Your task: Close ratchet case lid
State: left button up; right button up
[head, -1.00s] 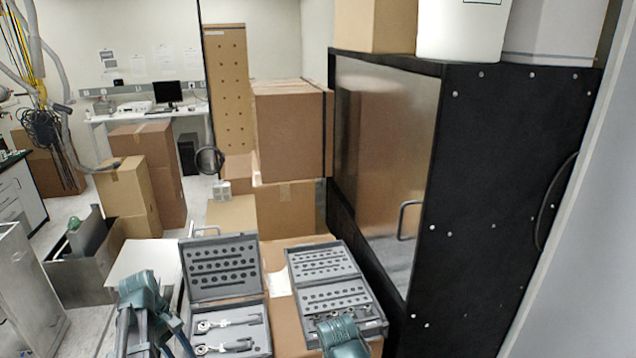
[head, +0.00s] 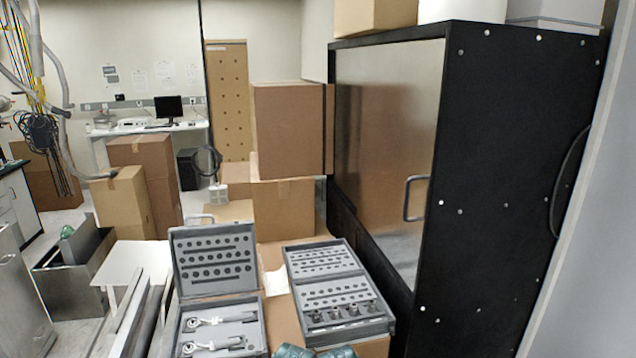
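The ratchet case (head: 262,338) is the grey left case and stands open in the lower middle of the head view. Two silver ratchet-like tools lie in its base, one behind the other. Its lid (head: 214,261) stands raised at the back, tilted away, with rows of dark round holes on its inner face. Only teal tops of my own arm parts show at the bottom edge, in front of and right of the case. They are apart from the raised lid. My gripper fingers are not visible.
A second grey open case (head: 337,293) with socket-like pieces stands just right, on a cardboard box (head: 283,317). A large black cabinet (head: 488,190) bounds the right side. Stacked cardboard boxes (head: 291,125) stand behind. A white surface (head: 134,265) lies to the left.

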aim_at(213, 260)
jog(key=k+j, duration=0.15)
jog(key=j, duration=0.25)
jog(key=k+j, duration=0.1)
jog(key=j, duration=0.3)
jog(key=k+j+z, duration=0.1)
jog(key=j, duration=0.35)
jog(key=k+j, duration=0.2)
jog(key=j, duration=0.2)
jog(key=k+j, duration=0.1)
jog(key=j, duration=0.8)
jog(key=i+j+z, duration=0.15)
jog(key=j, duration=0.35)
jog(key=i+j, duration=0.4)
jog(key=i, duration=0.15)
